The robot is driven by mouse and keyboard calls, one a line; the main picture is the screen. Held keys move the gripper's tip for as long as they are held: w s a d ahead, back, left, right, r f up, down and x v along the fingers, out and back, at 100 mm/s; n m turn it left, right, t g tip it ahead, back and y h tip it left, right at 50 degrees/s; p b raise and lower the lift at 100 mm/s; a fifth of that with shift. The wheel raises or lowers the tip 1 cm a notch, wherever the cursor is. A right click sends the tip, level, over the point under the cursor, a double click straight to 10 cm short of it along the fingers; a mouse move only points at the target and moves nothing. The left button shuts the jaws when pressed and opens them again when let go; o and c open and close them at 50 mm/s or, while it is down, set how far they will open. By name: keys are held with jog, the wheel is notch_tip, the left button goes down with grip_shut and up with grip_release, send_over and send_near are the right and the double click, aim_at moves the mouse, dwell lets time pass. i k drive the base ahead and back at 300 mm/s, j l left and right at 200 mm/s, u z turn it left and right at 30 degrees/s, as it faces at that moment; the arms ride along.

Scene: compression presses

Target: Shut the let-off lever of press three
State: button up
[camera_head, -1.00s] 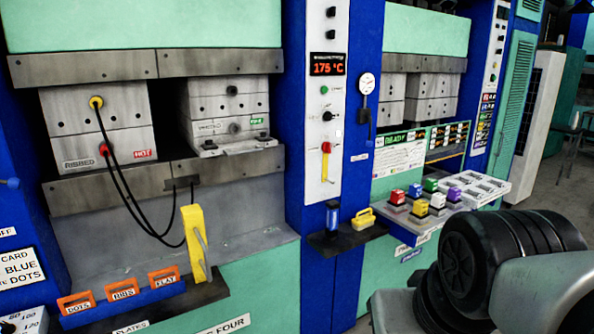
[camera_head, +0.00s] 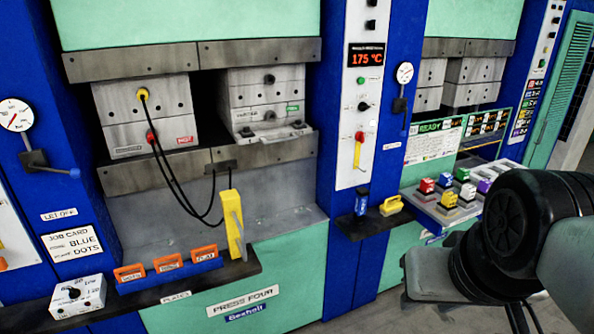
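A dial gauge (camera_head: 14,115) is on the blue column at the left. Below it a let-off lever (camera_head: 55,169) sticks out sideways to the right from a dark block, ending in a blue knob. A "LET OFF" label (camera_head: 58,214) is under it. A second similar lever (camera_head: 399,106) hangs down below another gauge (camera_head: 405,73) right of centre. The middle press's sign (camera_head: 243,300) reads "PRESS FOUR". No sign for press three is readable, so I cannot tell which lever is its own. My gripper is not in view; only my dark arm shows at the right.
A dark shelf (camera_head: 180,287) juts out below press four, with orange-handled plates (camera_head: 168,262), a yellow handled tool (camera_head: 234,225) and a white knob box (camera_head: 77,296). Cables hang from its platens. A tray of coloured blocks (camera_head: 424,203) stands at the right, partly behind my arm.

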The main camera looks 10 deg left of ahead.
aim_at(75, 173)
jog(key=u, duration=1.9)
